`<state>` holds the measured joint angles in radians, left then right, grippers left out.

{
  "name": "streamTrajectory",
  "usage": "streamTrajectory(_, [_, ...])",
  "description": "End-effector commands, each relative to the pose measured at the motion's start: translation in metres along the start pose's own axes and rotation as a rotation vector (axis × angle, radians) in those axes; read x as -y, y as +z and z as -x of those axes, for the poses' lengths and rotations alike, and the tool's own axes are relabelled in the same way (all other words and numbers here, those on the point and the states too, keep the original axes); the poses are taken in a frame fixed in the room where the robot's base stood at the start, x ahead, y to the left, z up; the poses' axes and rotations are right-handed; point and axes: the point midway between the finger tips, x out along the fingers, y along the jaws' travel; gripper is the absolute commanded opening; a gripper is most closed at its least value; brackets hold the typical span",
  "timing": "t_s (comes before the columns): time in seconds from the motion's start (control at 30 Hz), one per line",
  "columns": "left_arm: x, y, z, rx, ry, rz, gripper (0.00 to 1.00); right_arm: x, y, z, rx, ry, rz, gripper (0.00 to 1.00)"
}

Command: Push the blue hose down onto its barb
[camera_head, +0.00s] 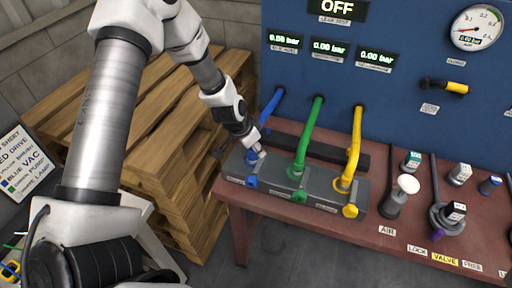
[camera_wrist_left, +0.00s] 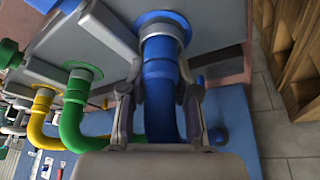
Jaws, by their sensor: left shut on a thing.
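The blue hose (camera_head: 271,107) comes out of the blue panel and runs down to the left end of the grey manifold block (camera_head: 318,186). My left gripper (camera_head: 255,150) is at its lower end and hides much of it there. In the left wrist view the blue hose (camera_wrist_left: 163,78) lies between the two fingers of my left gripper (camera_wrist_left: 160,92), which is shut on it. The hose end meets a blue and grey collar (camera_wrist_left: 163,24) on the block. The barb itself is hidden, and I cannot tell how deep the hose sits. My right gripper is in neither view.
A green hose (camera_head: 308,135) and a yellow hose (camera_head: 355,140) stand on the block to the right. Coloured knobs line its front. Several fittings stand on the red bench (camera_head: 390,232) further right. Wooden pallets (camera_head: 165,130) are stacked behind my left arm.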

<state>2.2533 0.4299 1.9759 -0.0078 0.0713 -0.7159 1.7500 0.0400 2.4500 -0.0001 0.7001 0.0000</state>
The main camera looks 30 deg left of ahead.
Motion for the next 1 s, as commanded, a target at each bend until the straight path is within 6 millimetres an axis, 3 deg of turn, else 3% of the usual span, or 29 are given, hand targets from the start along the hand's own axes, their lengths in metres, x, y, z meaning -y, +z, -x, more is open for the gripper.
streamTrajectory(0.03, [0.0,0.002,-0.003,0.002,0.001,0.0,0.0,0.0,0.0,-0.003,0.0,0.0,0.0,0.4])
streamTrajectory(0.07, [0.0,0.002,-0.003,0.002,0.001,0.0,0.34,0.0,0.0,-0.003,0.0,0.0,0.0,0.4])
streamTrajectory(0.13, [0.0,0.001,-0.002,0.002,0.001,0.0,0.59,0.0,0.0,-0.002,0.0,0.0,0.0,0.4])
streamTrajectory(0.53, [0.0,0.001,0.0,0.001,0.0,0.0,0.6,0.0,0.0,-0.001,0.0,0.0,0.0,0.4])
streamTrajectory(0.77, [0.0,0.001,0.01,0.0,0.002,0.004,0.6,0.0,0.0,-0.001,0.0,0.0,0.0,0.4])
streamTrajectory(1.0, [0.001,0.042,0.028,-0.004,0.006,0.014,0.6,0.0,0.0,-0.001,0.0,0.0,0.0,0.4])
